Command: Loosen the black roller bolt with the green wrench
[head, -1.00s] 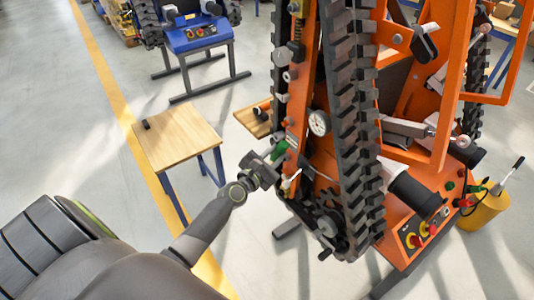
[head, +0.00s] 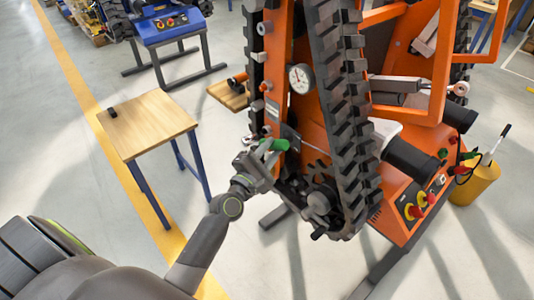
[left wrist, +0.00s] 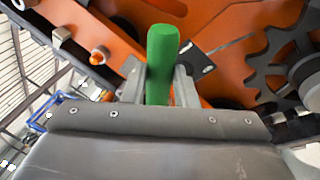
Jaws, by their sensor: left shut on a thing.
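The green wrench's handle (head: 280,145) shows beside the lower left side of the orange tracked carrier (head: 310,125). My left gripper (head: 266,156) is shut on it. In the left wrist view the green handle (left wrist: 162,62) stands upright between the two grey fingers of my left gripper (left wrist: 160,85). The wrench's working end is hidden, so I cannot tell whether it touches a bolt. I cannot pick out the black roller bolt with certainty. My right gripper is not in view.
The black track (head: 343,115) and a toothed sprocket (head: 320,200) are close to the right of my left gripper. A dial gauge (head: 300,78) sits above it. A wooden-topped table (head: 150,125) stands at left. A yellow bucket (head: 475,183) stands at right.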

